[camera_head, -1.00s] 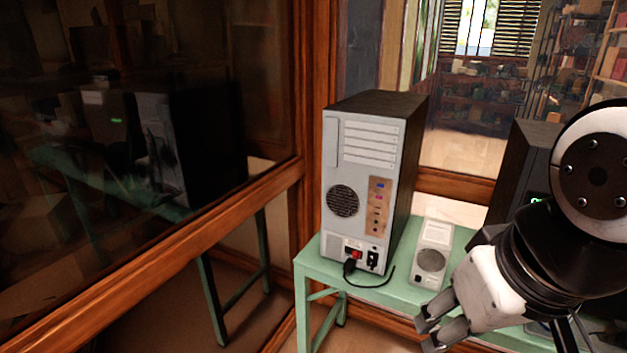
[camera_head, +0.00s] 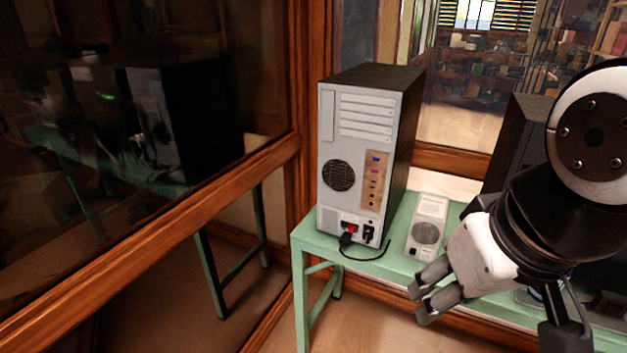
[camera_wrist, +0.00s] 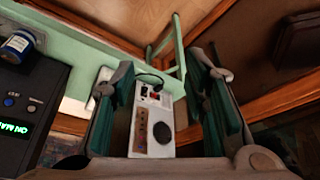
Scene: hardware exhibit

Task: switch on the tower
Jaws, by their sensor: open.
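The tower (camera_head: 361,130) is a grey computer case with a dark side. It stands upright on the green table with its back panel showing. A red switch (camera_head: 351,229) sits low on that panel, beside a black plug with a cable. My gripper (camera_head: 424,287) is open and empty, in front of the table edge, right of and lower in the picture than the switch. The wrist view shows the tower (camera_wrist: 151,140) between my spread fingers, apart from them, with its red switch (camera_wrist: 155,96) and the cable visible. The switch's position is too small to tell.
A small white-grey box (camera_head: 428,228) stands right of the tower on the green table (camera_head: 390,264). A dark case (camera_head: 516,140) stands further right, partly behind my arm. A wood-framed glass pane (camera_head: 150,120) is at the left.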

